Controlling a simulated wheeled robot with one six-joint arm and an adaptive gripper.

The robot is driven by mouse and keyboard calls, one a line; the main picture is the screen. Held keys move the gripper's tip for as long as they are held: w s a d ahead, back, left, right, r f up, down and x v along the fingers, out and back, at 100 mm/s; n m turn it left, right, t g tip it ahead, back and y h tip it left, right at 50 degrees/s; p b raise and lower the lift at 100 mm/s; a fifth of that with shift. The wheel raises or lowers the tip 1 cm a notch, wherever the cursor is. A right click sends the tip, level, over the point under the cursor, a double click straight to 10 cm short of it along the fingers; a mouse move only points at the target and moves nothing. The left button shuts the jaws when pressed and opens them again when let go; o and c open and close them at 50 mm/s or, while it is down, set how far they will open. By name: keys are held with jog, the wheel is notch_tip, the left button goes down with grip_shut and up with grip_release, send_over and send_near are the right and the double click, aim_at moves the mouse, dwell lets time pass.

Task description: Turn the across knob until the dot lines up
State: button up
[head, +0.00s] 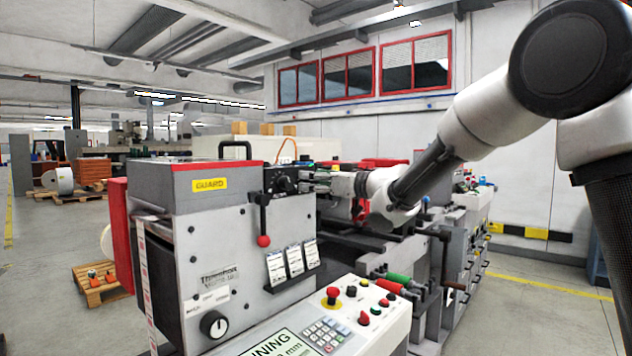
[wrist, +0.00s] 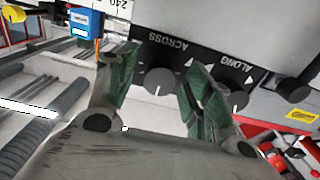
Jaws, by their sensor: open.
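The across knob (wrist: 159,82) is a round black knob with a white pointer line, below the label ACROSS on a dark panel in the wrist view. My gripper (wrist: 162,68) is open, with one green-padded finger on each side of this knob. I cannot tell whether either pad touches it. I cannot make out a dot beside the knob. The along knob (wrist: 237,100) sits to the right, partly behind the right finger. In the head view my gripper (head: 306,180) is at the dark knob panel (head: 270,178), too small there to show contact.
A black lever with a red ball (head: 263,240) hangs below the panel. White tags (head: 291,262) hang beside it. A blue box (wrist: 86,24) and another black knob (wrist: 293,90) flank the two knobs. A control console (head: 340,320) stands in front.

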jog(key=c, duration=1)
jog(key=shift+n, duration=0.3)
jog(key=n, duration=1.1)
jog(key=o, duration=1)
